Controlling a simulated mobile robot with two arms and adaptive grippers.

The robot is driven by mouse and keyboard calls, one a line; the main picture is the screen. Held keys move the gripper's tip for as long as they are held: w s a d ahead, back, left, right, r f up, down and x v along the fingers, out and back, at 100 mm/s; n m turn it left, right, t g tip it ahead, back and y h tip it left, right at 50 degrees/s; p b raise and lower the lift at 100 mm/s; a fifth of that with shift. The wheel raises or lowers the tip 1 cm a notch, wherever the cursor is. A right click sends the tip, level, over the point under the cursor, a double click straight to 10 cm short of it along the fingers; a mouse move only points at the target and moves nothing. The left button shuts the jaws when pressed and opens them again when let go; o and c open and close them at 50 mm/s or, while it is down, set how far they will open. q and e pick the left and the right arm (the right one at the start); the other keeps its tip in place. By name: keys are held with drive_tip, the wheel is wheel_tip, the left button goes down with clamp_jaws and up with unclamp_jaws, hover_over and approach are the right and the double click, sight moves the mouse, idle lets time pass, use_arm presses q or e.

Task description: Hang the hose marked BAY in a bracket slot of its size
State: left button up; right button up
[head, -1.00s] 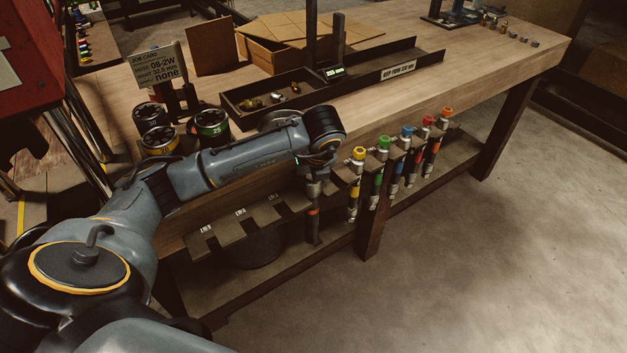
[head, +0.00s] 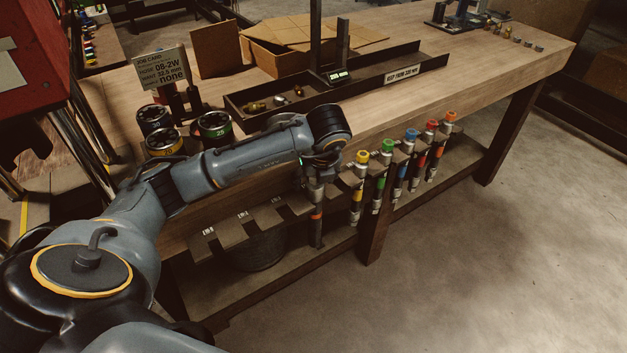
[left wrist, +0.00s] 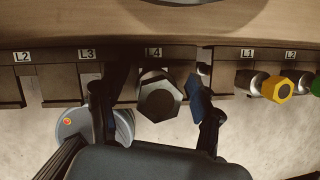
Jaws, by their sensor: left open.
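A dark hose (head: 317,228) with a red-orange band hangs upright at the front bracket (head: 232,232), below my left gripper (head: 316,172). In the left wrist view its metal hex end (left wrist: 160,97) sits at the slot labelled L4, between the spread fingers of my left gripper (left wrist: 156,112). The fingers are open and stand to either side of it. A blue piece (left wrist: 198,98) shows beside the hex end, near the right finger. No BAY marking is readable. My right gripper is not in view.
Several capped hoses, from yellow (head: 361,158) to orange (head: 449,117), hang along the table's front edge to the right. Slots to the left look empty. A dark bucket (head: 262,252) stands below. Spools (head: 214,124) and a tray (head: 262,119) are on the table.

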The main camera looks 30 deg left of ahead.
use_arm(q)
drive_tip(key=v, duration=1)
drive_tip(key=shift+r, duration=0.3)
drive_tip(key=shift+s+d, duration=0.1)
